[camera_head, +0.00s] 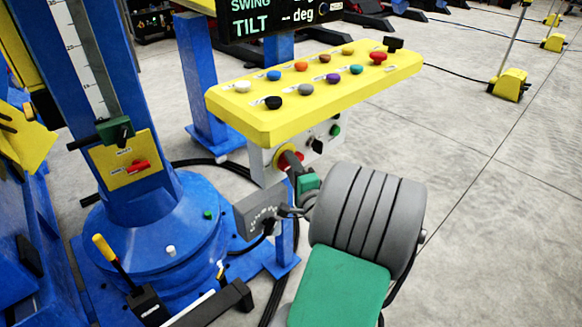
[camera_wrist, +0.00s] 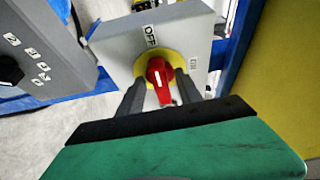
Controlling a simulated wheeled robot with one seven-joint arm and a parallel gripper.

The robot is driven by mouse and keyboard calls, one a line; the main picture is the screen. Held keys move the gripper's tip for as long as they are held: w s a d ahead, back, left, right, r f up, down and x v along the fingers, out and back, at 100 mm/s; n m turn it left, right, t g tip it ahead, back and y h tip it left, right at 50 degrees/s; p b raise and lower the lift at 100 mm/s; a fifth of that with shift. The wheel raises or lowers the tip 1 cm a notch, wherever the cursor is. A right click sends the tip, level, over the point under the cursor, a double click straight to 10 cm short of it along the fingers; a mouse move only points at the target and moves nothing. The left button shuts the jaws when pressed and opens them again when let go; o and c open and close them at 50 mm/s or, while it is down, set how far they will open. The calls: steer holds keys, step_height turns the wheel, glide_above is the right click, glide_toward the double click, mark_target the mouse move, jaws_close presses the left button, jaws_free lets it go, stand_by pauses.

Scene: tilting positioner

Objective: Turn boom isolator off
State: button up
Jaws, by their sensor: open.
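A red rotary handle (camera_wrist: 160,80) sits on a yellow disc on a grey box (camera_wrist: 110,44). An OFF label (camera_wrist: 149,35) is above the disc and an ON label (camera_wrist: 194,69) is to its right. The handle lies nearly upright in the wrist view, roughly in line with OFF. My gripper (camera_wrist: 160,88) is open, one dark finger on each side of the handle; contact cannot be told. In the head view my gripper (camera_head: 294,164) reaches the red and yellow switch (camera_head: 281,161) under the console and partly hides it. No boom name is legible.
A yellow console (camera_head: 235,117) with several coloured knobs overhangs the switch. A grey box with a dark knob (camera_wrist: 8,70) is close at left. A blue column (camera_head: 150,215) carries another red handle (camera_head: 138,165) on a yellow plate. Open floor lies right.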

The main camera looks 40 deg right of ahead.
steer(key=v, duration=0.7)
steer(key=shift+s+a, duration=0.15)
steer(key=shift+s, duration=0.25)
steer(key=w+a+r+n+g+y+p, duration=0.2)
steer(key=w+a+n+g+y+p, duration=0.25)
steer(key=a+n, duration=0.5)
steer(key=w+a+r+n+g+y+p, duration=0.1)
steer(key=a+r+n+g+y+p, duration=0.2)
steer(key=a+n+y+p, duration=0.65)
steer(key=s+a+r+n+g+h+p, duration=0.1)
steer(key=s+a+r+g+h+p, duration=0.2)
steer(key=r, duration=0.3)
steer(key=s+a+r+n+g+h+p, duration=0.2)
steer(key=s+a+r+g+h+p, duration=0.1)
steer(key=s+a+r+h+p, duration=0.1)
step_height(320, 180, up, 4)
steer(key=shift+s+a+f+h+p, duration=0.25)
steer(key=shift+s+a+p, duration=0.3)
steer(key=shift+s, duration=0.4)
